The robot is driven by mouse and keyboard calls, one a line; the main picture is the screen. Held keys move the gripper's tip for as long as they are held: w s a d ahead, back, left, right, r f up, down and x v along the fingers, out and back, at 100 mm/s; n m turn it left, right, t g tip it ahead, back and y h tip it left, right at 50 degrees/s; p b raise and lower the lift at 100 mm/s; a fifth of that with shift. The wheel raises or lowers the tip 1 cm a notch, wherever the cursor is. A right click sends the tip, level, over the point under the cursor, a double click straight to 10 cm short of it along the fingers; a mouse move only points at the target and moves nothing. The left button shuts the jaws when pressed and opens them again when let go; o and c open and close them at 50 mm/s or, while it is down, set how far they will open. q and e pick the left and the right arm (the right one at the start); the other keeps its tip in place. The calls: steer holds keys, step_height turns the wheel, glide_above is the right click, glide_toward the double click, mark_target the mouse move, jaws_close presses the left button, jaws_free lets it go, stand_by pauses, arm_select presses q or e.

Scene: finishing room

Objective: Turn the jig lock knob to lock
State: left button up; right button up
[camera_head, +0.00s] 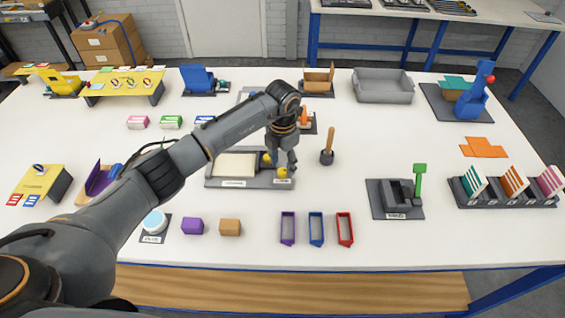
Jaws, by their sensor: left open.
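A grey jig base (212,182) lies near the middle of the table with a cream panel (236,165) in it. A yellow knob (283,172) sits at the jig's right end, above a small label. Another yellow part (267,158) shows just to its upper left, partly hidden by my gripper. My left gripper (282,166) points down, open, right above the jig's right end and close to the knob. I cannot tell whether its fingers touch the knob, nor which way the knob is turned. My right gripper is not in view.
A wooden-handled tool (328,146) stands upright just right of the jig. An orange part (304,117) on a dark base is behind the gripper. Purple, blue and red frames (316,229) stand in front. A grey clamp block (396,200) with a green handle is to the right.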

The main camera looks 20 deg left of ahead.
mark_target(283, 173)
arm_select(q)
steer(key=shift+f, duration=1.15)
jaws_close()
